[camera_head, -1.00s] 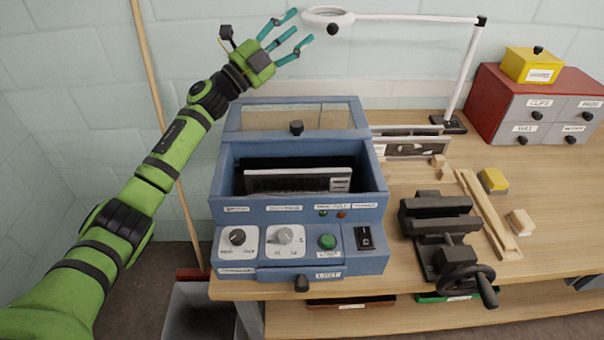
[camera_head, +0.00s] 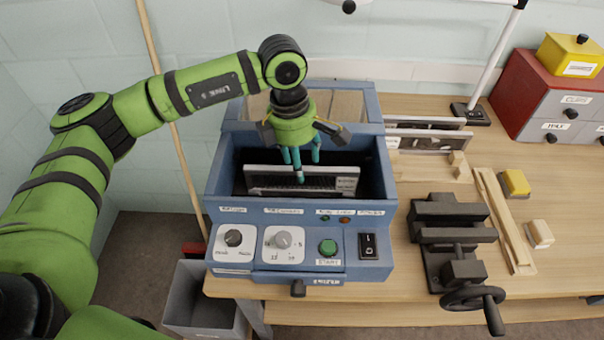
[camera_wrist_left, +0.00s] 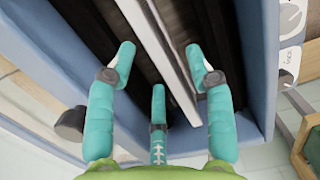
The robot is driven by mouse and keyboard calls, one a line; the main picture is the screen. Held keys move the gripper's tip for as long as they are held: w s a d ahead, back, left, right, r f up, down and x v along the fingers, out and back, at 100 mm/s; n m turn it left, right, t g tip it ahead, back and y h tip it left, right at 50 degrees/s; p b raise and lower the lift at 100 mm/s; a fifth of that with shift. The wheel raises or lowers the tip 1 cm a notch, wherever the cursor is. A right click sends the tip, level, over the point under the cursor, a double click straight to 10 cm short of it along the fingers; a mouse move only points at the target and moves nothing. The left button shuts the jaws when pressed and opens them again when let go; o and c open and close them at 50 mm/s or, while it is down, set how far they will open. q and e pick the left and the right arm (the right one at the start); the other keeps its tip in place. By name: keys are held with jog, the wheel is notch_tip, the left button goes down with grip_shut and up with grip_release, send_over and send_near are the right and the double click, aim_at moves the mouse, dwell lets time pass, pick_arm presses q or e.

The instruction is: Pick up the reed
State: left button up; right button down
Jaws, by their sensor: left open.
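The reed (camera_head: 338,185), a long light-framed piece with dark fine teeth, sits inside the open blue machine box (camera_head: 225,190). In the left wrist view, the open fingers (camera_wrist_left: 160,68) are spread around the reed's pale bar (camera_wrist_left: 153,42), with two fingers ahead and one behind. I cannot tell whether any finger touches it. My right gripper is not in view.
A dark vise (camera_head: 450,240) stands to the right. Framed pieces (camera_head: 428,140) stand behind it. A grey bin (camera_head: 190,308) is below left.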

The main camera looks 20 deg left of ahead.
pick_arm(q)
jog(key=shift+w+d+f+p, duration=0.15)
jog(key=shift+f+p, duration=0.35)
jog(key=shift+f, duration=1.3)
grip_shut()
jog(key=shift+r, duration=0.1)
jog(key=shift+w, duration=0.1)
